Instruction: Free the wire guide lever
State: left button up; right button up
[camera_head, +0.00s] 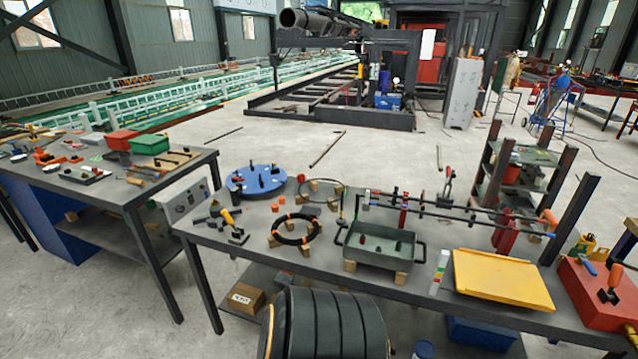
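I cannot tell for certain which part is the wire guide lever. A red-tipped upright lever (447,187) stands behind a long dark rod (470,214) on the same bench. A blue round plate (256,181) with black pegs lies at the bench's back left. Neither of my grippers is in view.
A green tray (378,244) sits on wooden blocks mid-bench. A yellow plate (503,280) lies to its right. A dark post rack (517,175) stands behind. The left bench (110,190) holds red and green boxes and tools. Bare floor (300,145) lies behind the benches.

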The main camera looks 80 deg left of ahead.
aim_at(225, 213)
jog(key=u, duration=3.4)
